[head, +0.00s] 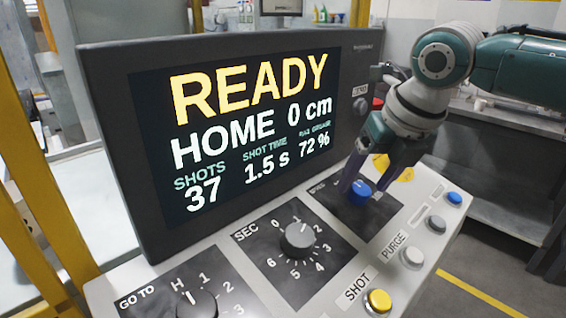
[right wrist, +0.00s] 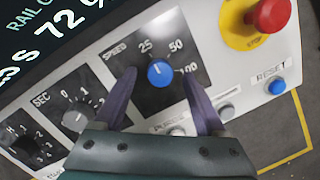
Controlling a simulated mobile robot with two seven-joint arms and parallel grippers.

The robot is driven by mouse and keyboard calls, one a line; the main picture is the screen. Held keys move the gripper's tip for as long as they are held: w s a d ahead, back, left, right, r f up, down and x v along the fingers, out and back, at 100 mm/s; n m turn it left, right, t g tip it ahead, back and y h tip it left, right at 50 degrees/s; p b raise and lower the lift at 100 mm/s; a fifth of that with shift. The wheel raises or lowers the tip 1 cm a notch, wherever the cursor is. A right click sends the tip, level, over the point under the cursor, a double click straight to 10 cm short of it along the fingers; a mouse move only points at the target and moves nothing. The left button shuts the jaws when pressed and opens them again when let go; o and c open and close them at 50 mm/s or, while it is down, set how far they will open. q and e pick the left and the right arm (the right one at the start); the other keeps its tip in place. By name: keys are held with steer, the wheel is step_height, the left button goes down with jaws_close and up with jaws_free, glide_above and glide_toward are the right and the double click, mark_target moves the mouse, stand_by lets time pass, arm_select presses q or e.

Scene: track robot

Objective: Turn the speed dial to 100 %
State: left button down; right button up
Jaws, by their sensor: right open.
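The blue speed dial (right wrist: 161,73) sits on a dark plate marked SPEED, with 25, 50 and 100 around it. It carries a pale pointer mark, but I cannot tell its exact setting. In the head view the dial (head: 360,191) is partly covered by my right gripper (head: 366,178). In the right wrist view, the purple fingers of my right gripper (right wrist: 158,76) are open, one on each side of the dial, with gaps visible. The display (head: 250,125) reads READY, HOME 0 cm and 72 %. My left gripper is not in view.
The SEC dial (head: 298,238) and GO TO dial (head: 196,302) lie left of the speed dial. A red stop button (right wrist: 268,15) on yellow and a blue RESET button (right wrist: 277,87) are to its right. A yellow SHOT button (head: 379,301) is on the front edge.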

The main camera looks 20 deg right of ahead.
steer(key=shift+w+f, duration=0.25)
steer(key=shift+f, duration=0.35)
jaws_close()
